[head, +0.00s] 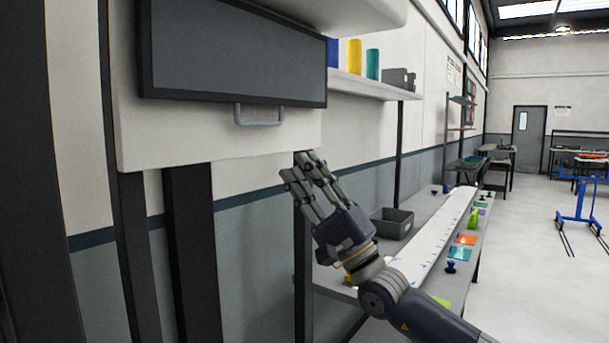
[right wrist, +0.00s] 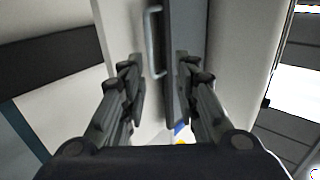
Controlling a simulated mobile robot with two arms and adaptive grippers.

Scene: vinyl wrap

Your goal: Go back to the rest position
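My right gripper (head: 303,172) is raised in the middle of the head view, fingers pointing up and to the left. It is below and to the right of the grey handle (head: 258,124) on a white cabinet front (head: 215,145) with a dark panel (head: 235,55). In the right wrist view my right gripper (right wrist: 160,88) has its two fingers spread apart with nothing between them. The handle (right wrist: 150,40) shows beyond the fingertips, apart from them. My left gripper is in neither view.
A long workbench (head: 415,250) runs behind my right arm, with a dark grey bin (head: 391,224) and several small tools on it. A shelf (head: 375,88) above holds coloured rolls. Dark uprights (head: 192,250) stand below the cabinet. The floor (head: 535,270) at the right is largely clear.

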